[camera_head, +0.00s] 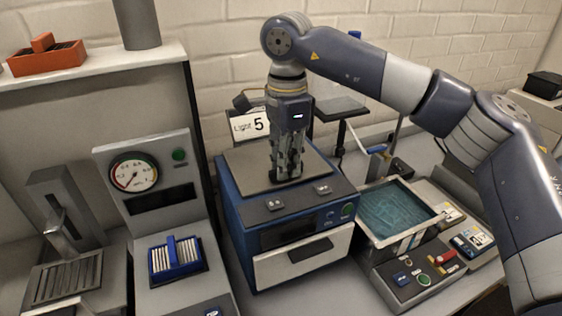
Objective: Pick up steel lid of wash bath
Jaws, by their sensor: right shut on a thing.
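The wash bath appears to be the open basin (438,213) with teal liquid at the right; no lid covers it. A flat dark grey plate (243,174), which looks like the steel lid, is over the top of the blue unit (236,222). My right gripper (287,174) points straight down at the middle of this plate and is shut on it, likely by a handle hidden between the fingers. I cannot tell whether the plate rests on the unit or is just above it. My left gripper is out of view.
A gauge panel (133,172) and a blue-handled rack (176,258) stand at the left. A dark plate on a stand (341,106) is behind the blue unit. A control panel (418,279) fronts the basin. My right arm crosses above the basin side.

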